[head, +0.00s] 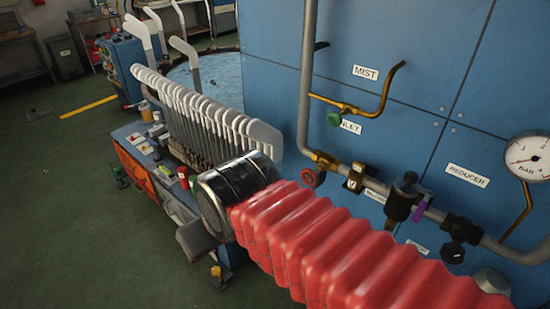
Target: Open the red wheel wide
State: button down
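The red wheel (312,177) is a small handwheel on the brass valve of the grey pipe, low on the blue wall panel, right of the middle. My arm, in a red ribbed sleeve with a dark metal wrist, reaches in from the lower right, in front of the pipe. The wrist lies left of and below the wheel in the picture, and the wheel shows clear just above the sleeve. I cannot make out my gripper's fingers. How far the wheel is turned cannot be told.
A green-handled valve (334,118) sits on the brass branch by the MIST label (366,73). A brass valve block, a dark regulator (402,196), a black knob (453,252) and a gauge (530,156) follow rightward. Green floor is open far left.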

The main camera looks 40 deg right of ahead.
aim_at(312, 175)
jog(key=z, duration=0.95)
jog(key=k, duration=1.05)
jog(key=z, duration=0.3)
jog(key=i, duration=1.05)
jog(key=u, duration=0.05)
